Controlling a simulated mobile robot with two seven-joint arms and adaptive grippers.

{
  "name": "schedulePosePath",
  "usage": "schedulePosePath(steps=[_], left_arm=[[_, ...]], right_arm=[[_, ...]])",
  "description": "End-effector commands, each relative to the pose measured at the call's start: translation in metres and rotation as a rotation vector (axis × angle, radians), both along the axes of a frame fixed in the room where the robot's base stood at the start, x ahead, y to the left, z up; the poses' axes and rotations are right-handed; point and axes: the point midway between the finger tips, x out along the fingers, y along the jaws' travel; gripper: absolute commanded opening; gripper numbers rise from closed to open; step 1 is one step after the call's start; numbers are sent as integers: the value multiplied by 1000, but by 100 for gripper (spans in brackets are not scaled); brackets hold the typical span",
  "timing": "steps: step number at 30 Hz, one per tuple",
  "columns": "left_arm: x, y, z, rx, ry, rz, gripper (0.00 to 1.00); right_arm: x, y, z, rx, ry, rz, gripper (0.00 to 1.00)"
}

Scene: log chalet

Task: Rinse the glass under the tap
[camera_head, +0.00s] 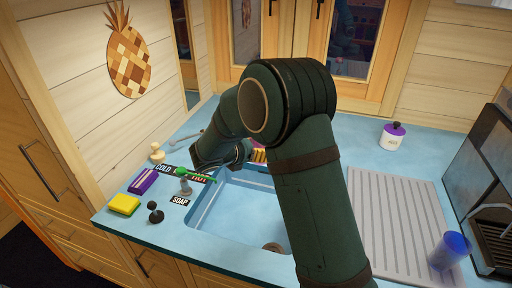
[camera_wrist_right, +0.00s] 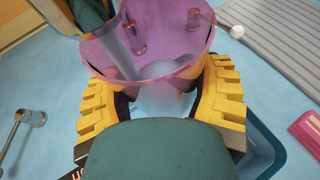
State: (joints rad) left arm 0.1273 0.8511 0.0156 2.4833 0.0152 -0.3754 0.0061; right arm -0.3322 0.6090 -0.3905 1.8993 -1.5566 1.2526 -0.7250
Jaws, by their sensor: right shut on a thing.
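In the right wrist view, a see-through pink-purple glass (camera_wrist_right: 150,62) sits between the yellow fingers of my right gripper (camera_wrist_right: 165,105), which is shut on it. A grey metal piece with a green part (camera_wrist_right: 115,45) reaches over the glass's rim at upper left; I cannot tell if it is the tap. In the head view my right arm hides the glass and most of the gripper; yellow finger parts (camera_head: 259,155) show at the sink's back edge. The sink (camera_head: 235,215) is partly hidden. My left gripper is out of view.
A yellow sponge (camera_head: 124,204), a purple item (camera_head: 144,181) and a dark plunger-like item (camera_head: 155,213) lie left of the sink. A ridged drainboard (camera_head: 390,215), a blue cup (camera_head: 451,248) and a lidded jar (camera_head: 392,136) are to the right. A coffee machine (camera_head: 490,170) borders the counter.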

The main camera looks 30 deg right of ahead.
Motion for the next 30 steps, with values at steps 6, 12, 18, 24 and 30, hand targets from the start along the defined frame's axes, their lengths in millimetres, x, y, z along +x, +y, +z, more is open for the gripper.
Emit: schedulePosePath(steps=[6, 12, 18, 24, 30], left_arm=[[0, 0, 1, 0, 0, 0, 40], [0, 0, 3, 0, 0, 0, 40], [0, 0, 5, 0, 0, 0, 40], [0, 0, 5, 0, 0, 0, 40], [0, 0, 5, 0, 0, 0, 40]], right_arm=[[1, 1, 1, -1, 0, 0, 25], [3, 6, 1, -2, -1, 1, 25], [5, 11, 1, -2, 0, 0, 25], [4, 12, 1, -2, 0, 0, 25], [-7, 17, 1, -1, 0, 1, 25]])
